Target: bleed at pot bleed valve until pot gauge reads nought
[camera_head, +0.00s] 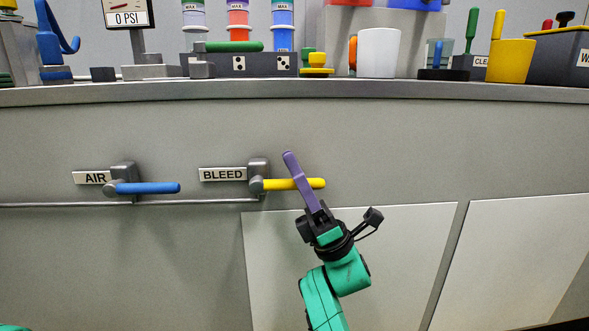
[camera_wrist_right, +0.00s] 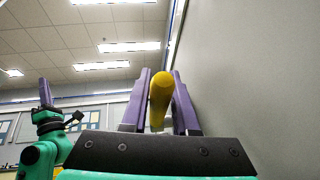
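The BLEED valve (camera_head: 258,170) is on the grey front panel, and its yellow handle (camera_head: 313,183) points right. My right gripper (camera_head: 289,154) reaches up from below, a purple finger crossing in front of the handle. In the right wrist view the yellow handle (camera_wrist_right: 160,88) lies between both purple fingers; I cannot tell whether they press on it. A gauge display (camera_head: 130,18) on a post at top left reads 0 PSI; its top is cut off. My left gripper (camera_wrist_right: 45,92) shows small at the left of the right wrist view, its opening unclear.
The AIR valve (camera_head: 122,172) with a blue handle (camera_head: 148,188) is left of BLEED, and a thin pipe (camera_head: 200,201) runs below both. The bench edge (camera_head: 420,92) is above, crowded with cups, colored cylinders and handles. The panel right of my right gripper is clear.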

